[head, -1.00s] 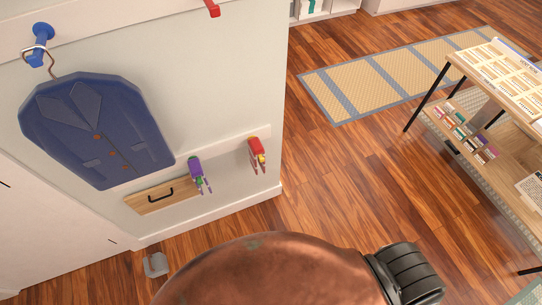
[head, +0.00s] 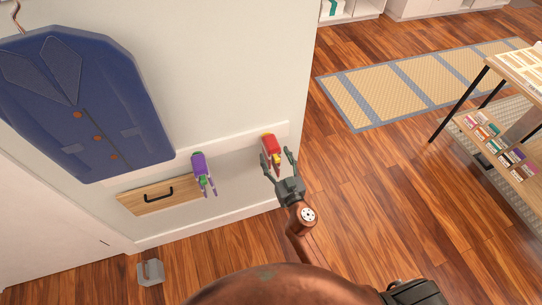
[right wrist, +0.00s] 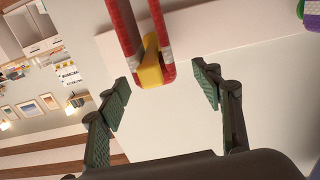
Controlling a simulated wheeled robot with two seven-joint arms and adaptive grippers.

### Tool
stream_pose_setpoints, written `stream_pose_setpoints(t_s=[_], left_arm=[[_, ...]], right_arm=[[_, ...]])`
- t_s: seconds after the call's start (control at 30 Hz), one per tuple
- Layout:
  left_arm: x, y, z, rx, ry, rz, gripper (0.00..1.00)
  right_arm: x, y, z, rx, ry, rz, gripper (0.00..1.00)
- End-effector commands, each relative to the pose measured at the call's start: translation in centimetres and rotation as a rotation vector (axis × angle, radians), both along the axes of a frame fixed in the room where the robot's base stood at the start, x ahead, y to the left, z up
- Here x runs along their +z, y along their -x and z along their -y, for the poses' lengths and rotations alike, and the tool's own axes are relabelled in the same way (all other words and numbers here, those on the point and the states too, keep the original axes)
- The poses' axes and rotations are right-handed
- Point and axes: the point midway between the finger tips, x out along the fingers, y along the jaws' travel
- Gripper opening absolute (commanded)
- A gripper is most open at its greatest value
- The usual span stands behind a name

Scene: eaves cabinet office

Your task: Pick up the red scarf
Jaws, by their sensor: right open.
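The red scarf (head: 270,143) hangs from a yellow hook (right wrist: 150,68) on a low white wall rail. In the right wrist view, the scarf (right wrist: 125,38) shows as two red strips with pale bands near their ends, one on each side of the hook. My right gripper (head: 277,163) is open just in front of the scarf in the head view. In the right wrist view, my right gripper's fingers (right wrist: 162,88) are spread wide to either side of the scarf's ends, apart from them and empty. My left gripper is not in view.
A blue jacket (head: 85,100) hangs farther left. A small grey object (head: 150,272) is on the floor. A table (head: 520,70) stands right; the wood floor between is clear.

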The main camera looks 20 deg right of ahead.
Motion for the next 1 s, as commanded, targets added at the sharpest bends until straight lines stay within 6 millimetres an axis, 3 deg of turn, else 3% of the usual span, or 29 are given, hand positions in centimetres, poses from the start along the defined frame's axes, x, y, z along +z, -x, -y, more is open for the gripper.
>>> stream_pose_setpoints(t_s=[0.5,0.73,1.0], left_arm=[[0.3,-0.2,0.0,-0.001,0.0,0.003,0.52],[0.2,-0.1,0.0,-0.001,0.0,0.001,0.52],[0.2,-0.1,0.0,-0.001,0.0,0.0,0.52]], right_arm=[[0.1,-6.0,0.3,-0.001,0.001,-0.003,0.59],[0.0,-6.1,0.3,-0.002,0.001,-0.003,0.59],[0.0,-6.1,0.3,-0.001,0.001,-0.003,0.41]])
